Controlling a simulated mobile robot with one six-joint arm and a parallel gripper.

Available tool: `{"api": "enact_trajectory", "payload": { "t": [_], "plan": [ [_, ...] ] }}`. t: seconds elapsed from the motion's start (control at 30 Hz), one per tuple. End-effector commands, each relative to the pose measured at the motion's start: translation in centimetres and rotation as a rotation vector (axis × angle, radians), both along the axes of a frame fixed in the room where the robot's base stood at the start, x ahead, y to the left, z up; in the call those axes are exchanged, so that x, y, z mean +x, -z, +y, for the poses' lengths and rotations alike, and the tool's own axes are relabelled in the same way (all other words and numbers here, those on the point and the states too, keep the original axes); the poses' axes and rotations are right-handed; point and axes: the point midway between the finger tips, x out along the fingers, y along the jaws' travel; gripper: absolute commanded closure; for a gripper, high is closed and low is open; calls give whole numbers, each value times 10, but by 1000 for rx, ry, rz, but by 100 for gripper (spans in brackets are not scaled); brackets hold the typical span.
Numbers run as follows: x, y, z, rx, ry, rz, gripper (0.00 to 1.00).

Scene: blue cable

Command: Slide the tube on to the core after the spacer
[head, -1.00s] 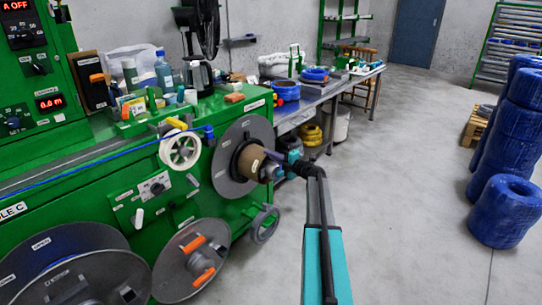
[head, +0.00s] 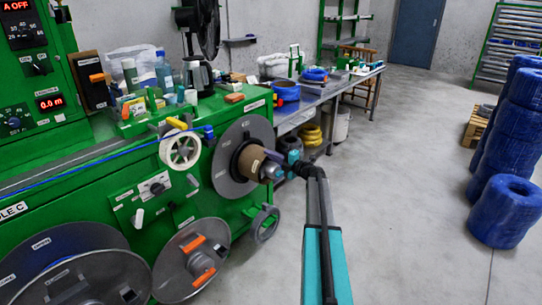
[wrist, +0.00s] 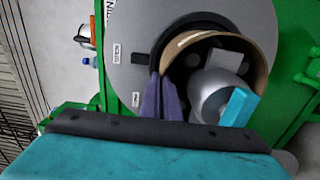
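The brown cardboard tube (head: 250,162) sits around the core in front of the large grey disc (head: 230,178). It also shows in the wrist view (wrist: 262,48), open end toward me. Inside it I see the silver core end (wrist: 212,92) with grey blocks and a teal tab. A black ring, which looks like the spacer (wrist: 160,45), lies behind the tube against the disc. My gripper (wrist: 165,98) is at the tube's left rim in the wrist view, its purple-grey fingers close together with the tube wall apparently between them. In the head view my gripper (head: 276,158) is small and partly hidden.
The green machine (head: 95,185) fills the left side. A white spool (head: 180,150) with the blue cable is left of the disc, and a handwheel (head: 264,225) is below it. A workbench (head: 318,98) stands behind. Blue coils (head: 505,210) stand at right; the floor between is clear.

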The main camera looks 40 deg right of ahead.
Motion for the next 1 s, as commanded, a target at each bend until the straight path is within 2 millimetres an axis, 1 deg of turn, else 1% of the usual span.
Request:
{"api": "enact_trajectory", "payload": {
  "t": [0.03,0.43,0.93,0.97,1.0],
  "plan": [
    [3,2,3,0,-3,2,100],
    [3,8,4,-2,-5,5,100],
    [3,10,4,-2,-6,6,100],
    [3,10,4,-2,-6,6,96],
    [3,10,4,-2,-6,6,89]
  ]
}}
